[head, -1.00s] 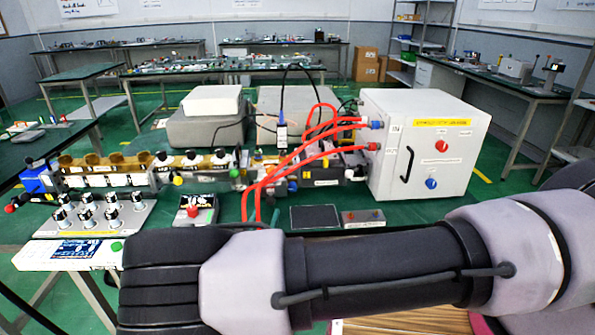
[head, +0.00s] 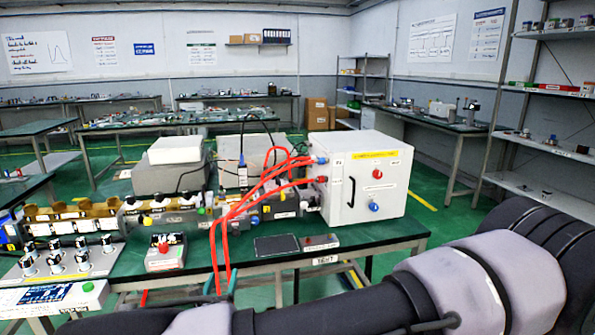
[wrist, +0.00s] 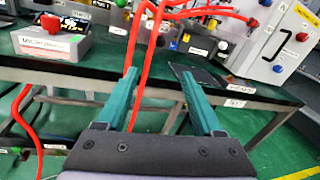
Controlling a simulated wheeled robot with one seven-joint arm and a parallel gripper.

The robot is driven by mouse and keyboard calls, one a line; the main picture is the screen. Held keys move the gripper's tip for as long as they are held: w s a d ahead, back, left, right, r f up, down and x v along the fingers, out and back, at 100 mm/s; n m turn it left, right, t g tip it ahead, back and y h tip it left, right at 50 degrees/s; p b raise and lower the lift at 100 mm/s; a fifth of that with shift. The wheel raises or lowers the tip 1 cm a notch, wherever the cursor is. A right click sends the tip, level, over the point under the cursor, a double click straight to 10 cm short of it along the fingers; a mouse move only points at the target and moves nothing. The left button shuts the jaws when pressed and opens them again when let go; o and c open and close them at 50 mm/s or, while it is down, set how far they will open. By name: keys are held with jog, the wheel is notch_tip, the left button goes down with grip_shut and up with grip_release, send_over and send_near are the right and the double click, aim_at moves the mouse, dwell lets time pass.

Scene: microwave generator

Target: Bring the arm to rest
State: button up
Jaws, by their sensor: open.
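My gripper (wrist: 160,92) shows in the wrist view with its two teal fingers apart and nothing between them. It points toward the front edge of the green bench (wrist: 105,68), with the bench's front frame and the floor behind the fingers. A red cable (wrist: 145,75) passes behind the fingers in that view; I cannot tell whether it touches them. In the head view my grey and black arm lies across the bottom right, in front of the bench (head: 215,262). Only a small teal part of my gripper (head: 232,281) shows there, at the lower middle.
A white cabinet box (head: 368,180) with red cables (head: 235,212) stands on the bench. A small box with a red button (head: 165,252) and a dark plate (head: 276,245) lie near the front edge. A shelf rack (head: 545,100) stands at the right, with green floor before it.

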jog(key=w+d+r+m+g+h, duration=0.4)
jog(key=d+r+m+g, duration=0.3)
jog(key=d+r+m, duration=0.6)
jog(key=w+d+r+m+g+h, duration=0.35)
jog(key=d+r+m+g, duration=0.5)
jog(key=d, duration=0.75)
jog(key=s+d+r+m+y, duration=0.3)
jog(key=d+r+m, duration=0.3)
jog(key=r, duration=0.1)
jog(key=s+d+r+m+y, duration=0.3)
jog(key=d+r+m, duration=0.2)
jog(key=r+m, duration=0.25)
jog(key=s+d+r+m+t+y, duration=0.3)
jog(key=s+r+m, duration=0.4)
jog(key=s+r, duration=0.4)
jog(key=shift+s+d+r+m+t, duration=0.15)
jog(key=shift+s+d+m+t, duration=0.25)
jog(key=shift+s+d+t, duration=0.6)
jog(key=shift+o, duration=0.3)
jog(key=shift+w+d, duration=0.25)
jog(key=shift+w, duration=0.15)
